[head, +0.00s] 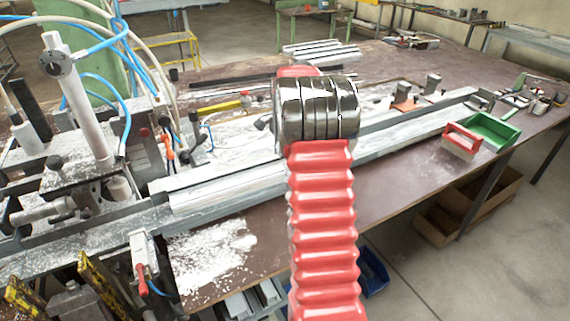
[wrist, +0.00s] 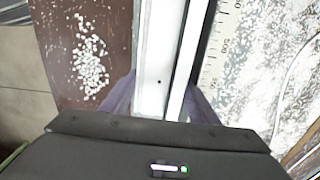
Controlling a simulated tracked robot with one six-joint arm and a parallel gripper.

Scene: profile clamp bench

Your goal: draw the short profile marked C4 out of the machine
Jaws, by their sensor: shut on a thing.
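A white profile (wrist: 158,50) runs up the middle of the wrist view, with a dark groove along its right side. My gripper (wrist: 163,92) has its purplish fingers on both sides of it, shut on it. In the head view, a long pale profile (head: 228,187) lies along a rail and leads left into the clamping machine (head: 75,165). My red arm and its metal joint cover part of it there, and hide my gripper. No C4 mark can be read. The profile's end inside the machine is hidden.
White chips (head: 212,250) lie on the brown bench (head: 380,195), beside the profile. A ruler (wrist: 215,50) runs along its other side. A green dustpan (head: 492,131) and a red-handled brush (head: 460,142) sit at the right. Blue hoses (head: 110,100) hang around the machine.

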